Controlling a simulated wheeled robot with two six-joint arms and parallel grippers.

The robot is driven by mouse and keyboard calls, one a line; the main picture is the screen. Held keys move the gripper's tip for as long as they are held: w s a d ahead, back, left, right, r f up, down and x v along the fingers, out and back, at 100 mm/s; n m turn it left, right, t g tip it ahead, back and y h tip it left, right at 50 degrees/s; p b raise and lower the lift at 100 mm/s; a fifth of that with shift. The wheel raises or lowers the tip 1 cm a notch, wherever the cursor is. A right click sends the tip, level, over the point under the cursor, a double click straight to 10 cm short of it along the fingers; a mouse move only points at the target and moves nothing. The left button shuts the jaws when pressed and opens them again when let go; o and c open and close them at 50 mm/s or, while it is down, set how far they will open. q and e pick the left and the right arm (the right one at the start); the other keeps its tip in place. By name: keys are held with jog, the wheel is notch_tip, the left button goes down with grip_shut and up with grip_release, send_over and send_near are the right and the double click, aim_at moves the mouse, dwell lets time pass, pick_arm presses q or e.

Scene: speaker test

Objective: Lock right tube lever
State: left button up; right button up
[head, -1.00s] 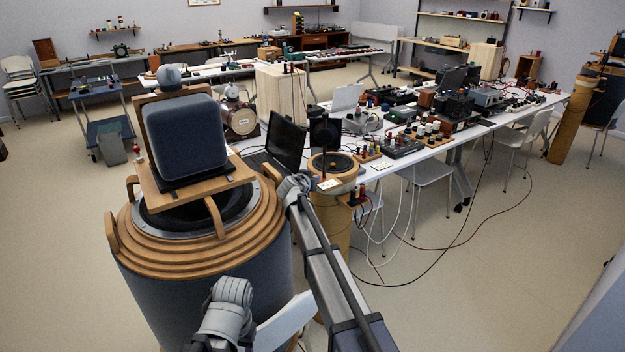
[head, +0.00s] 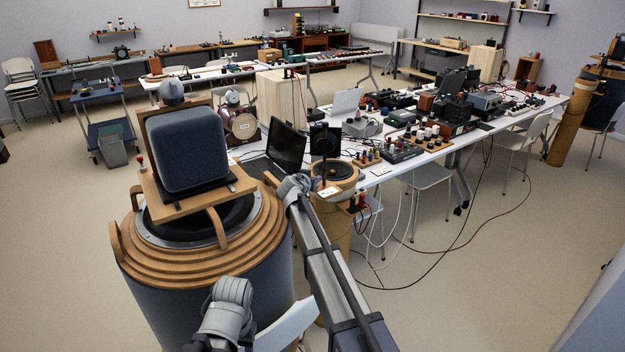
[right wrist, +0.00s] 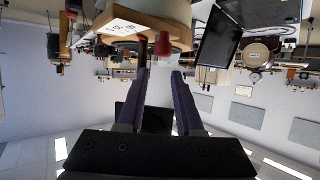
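The right tube (head: 333,178) is a slim wooden column with a round wooden top, right of the large drum in the head view. In the right wrist view, which is upside down, its wooden top (right wrist: 175,12) carries a white card (right wrist: 121,27). A red lever knob (right wrist: 162,44) shows beside the card. My right gripper (right wrist: 160,74) is open; its two dark purple fingers stand apart, with the knob just beyond the tips, roughly in line with the gap. Contact is not visible. In the head view my arm partly covers that area. The left gripper's fingers do not show.
A large drum (head: 205,262) with wooden rings and a grey padded box (head: 187,150) fills the near left. A laptop (head: 286,147) and a long white table (head: 385,172) with several devices lie beyond. Cables hang to the floor at right. Open floor (head: 500,260) is at right.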

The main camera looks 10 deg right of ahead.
notch_tip(320, 180, up, 7)
jog(key=p, duration=0.5)
jog(key=shift+f+p, duration=0.15)
jog(key=shift+p, duration=0.15)
jog(key=shift+f, duration=0.1)
